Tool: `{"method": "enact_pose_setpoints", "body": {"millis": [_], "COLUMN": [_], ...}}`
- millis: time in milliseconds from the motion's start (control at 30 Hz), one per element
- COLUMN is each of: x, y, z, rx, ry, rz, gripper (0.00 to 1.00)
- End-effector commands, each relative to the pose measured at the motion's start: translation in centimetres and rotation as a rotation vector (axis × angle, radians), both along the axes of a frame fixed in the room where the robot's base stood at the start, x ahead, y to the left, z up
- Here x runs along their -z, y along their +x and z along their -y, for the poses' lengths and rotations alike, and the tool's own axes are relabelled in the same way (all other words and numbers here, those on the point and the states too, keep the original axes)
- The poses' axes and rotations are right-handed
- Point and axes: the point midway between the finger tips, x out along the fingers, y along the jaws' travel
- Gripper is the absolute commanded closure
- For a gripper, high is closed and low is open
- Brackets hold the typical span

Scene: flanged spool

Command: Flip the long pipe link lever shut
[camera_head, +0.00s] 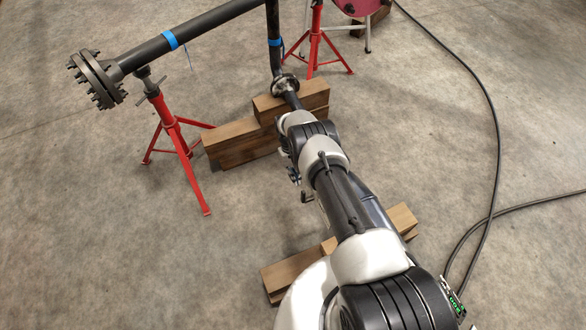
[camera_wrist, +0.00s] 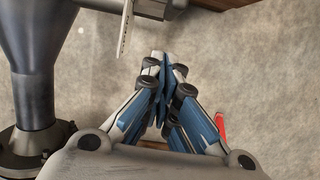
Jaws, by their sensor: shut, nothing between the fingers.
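My gripper (camera_wrist: 160,62) is shut and empty in the wrist view, its fingertips together over bare floor. A thin light-grey flat bar (camera_wrist: 126,28) juts down from a dark body at the top, a little ahead and left of the fingertips and apart from them. It may be the lever, but I cannot be sure. A wide dark pipe (camera_wrist: 30,70) runs down the left side to a bolted flange (camera_wrist: 35,145). In the head view my arm covers much of the pipework near the flange (camera_head: 284,84), and I cannot make out the lever there.
The dark pipe (camera_head: 215,21) with blue tape ends at a bolted flange (camera_head: 93,79) on a red stand (camera_head: 170,128). Timber blocks (camera_head: 240,138) lie by the pipe, another timber (camera_head: 295,271) under my arm. A black cable (camera_head: 484,92) crosses the right floor. Open concrete lies left.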

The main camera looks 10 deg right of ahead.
Motion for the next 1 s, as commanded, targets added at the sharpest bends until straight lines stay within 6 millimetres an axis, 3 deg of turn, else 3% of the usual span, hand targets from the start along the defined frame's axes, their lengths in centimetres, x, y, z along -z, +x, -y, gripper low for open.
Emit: {"method": "enact_pose_setpoints", "body": {"millis": [433,1000], "x": [-0.6,-0.7], "y": [-2.8,-3.1], "z": [0.6,0.7], "rx": [0.000,0.000], "ry": [0.000,0.002], "rz": [0.006,0.015], "gripper": [1.00,1.00]}}
